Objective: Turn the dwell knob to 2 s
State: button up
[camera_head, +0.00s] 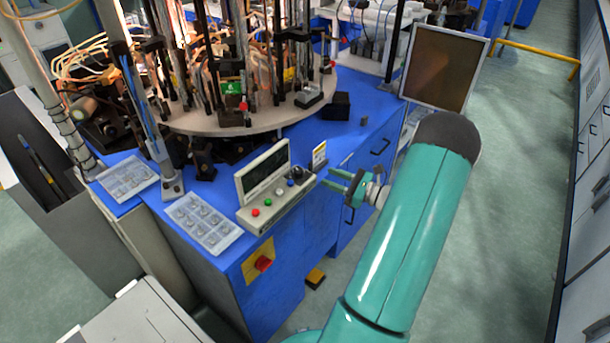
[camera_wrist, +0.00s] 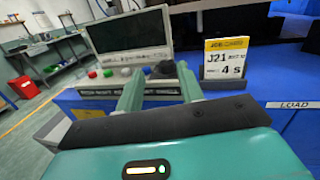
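The dark dwell knob (camera_head: 296,173) sits at the right end of the pale control box (camera_head: 275,203), below a black display (camera_head: 263,173). In the wrist view the knob (camera_wrist: 164,70) shows beyond and between my fingertips; its pointer setting is too small to read. My gripper (camera_head: 330,178) is open and empty, with its green fingers apart. It is just right of the knob in the head view, with a gap between them. A yellow-topped job card (camera_wrist: 226,58) stands right of the knob and reads "J21" and "4 s".
Red, green and blue buttons (camera_head: 267,202) line the box left of the knob. Trays of small parts (camera_head: 205,222) lie left of it. A red switch on a yellow plate (camera_head: 262,262) is on the blue bench front. A round fixture table (camera_head: 240,125) stands behind.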

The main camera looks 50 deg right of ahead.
aim_at(302, 174)
jog(key=s+a+f+m+h, duration=0.3)
jog(key=s+a+m+h, duration=0.15)
jog(key=h, duration=0.25)
jog(key=shift+m, duration=0.25)
jog(key=w, duration=0.4)
jog(key=w+d, duration=0.1)
jog(key=w, duration=0.9)
jog(key=shift+d+r, duration=0.1)
jog(key=shift+d, duration=0.2)
jog(key=c, duration=0.7)
